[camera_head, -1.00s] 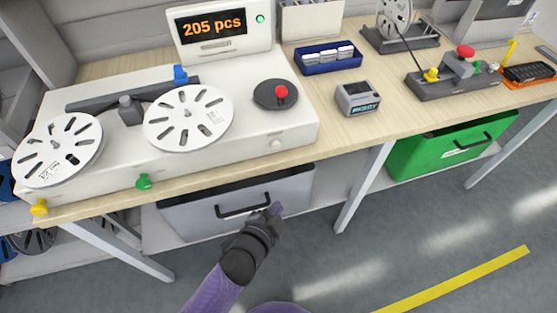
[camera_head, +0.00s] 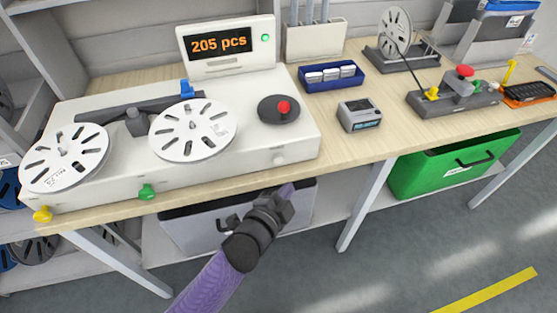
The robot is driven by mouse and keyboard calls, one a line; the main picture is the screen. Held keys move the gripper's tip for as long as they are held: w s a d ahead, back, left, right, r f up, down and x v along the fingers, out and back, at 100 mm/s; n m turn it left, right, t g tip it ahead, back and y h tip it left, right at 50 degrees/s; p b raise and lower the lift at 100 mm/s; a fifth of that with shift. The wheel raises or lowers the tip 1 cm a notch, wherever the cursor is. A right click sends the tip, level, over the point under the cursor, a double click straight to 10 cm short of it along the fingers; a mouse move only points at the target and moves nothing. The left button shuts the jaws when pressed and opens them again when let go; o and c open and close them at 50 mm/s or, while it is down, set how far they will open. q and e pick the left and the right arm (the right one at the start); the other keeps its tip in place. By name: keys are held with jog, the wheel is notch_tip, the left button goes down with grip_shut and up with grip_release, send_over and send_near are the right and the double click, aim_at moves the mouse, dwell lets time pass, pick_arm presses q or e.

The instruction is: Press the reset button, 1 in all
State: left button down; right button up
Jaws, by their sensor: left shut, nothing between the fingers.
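No label shows which one is the reset button. My left gripper (camera_head: 286,191) is shut and empty, below the bench's front edge and a little below the pale button in the picture, apart from it. My right gripper is not in view.
A grey bin (camera_head: 190,233) is under the bench behind my left gripper. A green bin (camera_head: 420,175) is further right. A small grey device (camera_head: 359,114), a blue tray (camera_head: 331,85) and a splicing unit with a red button (camera_head: 465,71) stand on the bench.

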aim_at(278, 159)
pick_arm(q)
jog(key=shift+w+a+b, duration=0.15)
jog(key=shift+w+a, duration=0.1)
jog(key=shift+w, duration=0.5)
jog(key=shift+w+a+b, duration=0.15)
jog(key=shift+w+a, duration=0.1)
jog(key=shift+w, duration=0.55)
jog(key=shift+w+a+b, duration=0.15)
jog(key=shift+w+a, duration=0.1)
jog(key=shift+w, duration=0.5)
jog(key=shift+w, duration=0.1)
jog(key=shift+w+a, duration=0.15)
jog(key=shift+w, duration=0.15)
jog(key=shift+w+a, duration=0.15)
jog(key=shift+w, duration=0.3)
dwell(0.8)
jog(key=shift+s, duration=0.15)
jog(key=shift+s+d, duration=0.3)
jog(key=shift+s, duration=0.4)
jog(key=shift+s, duration=0.1)
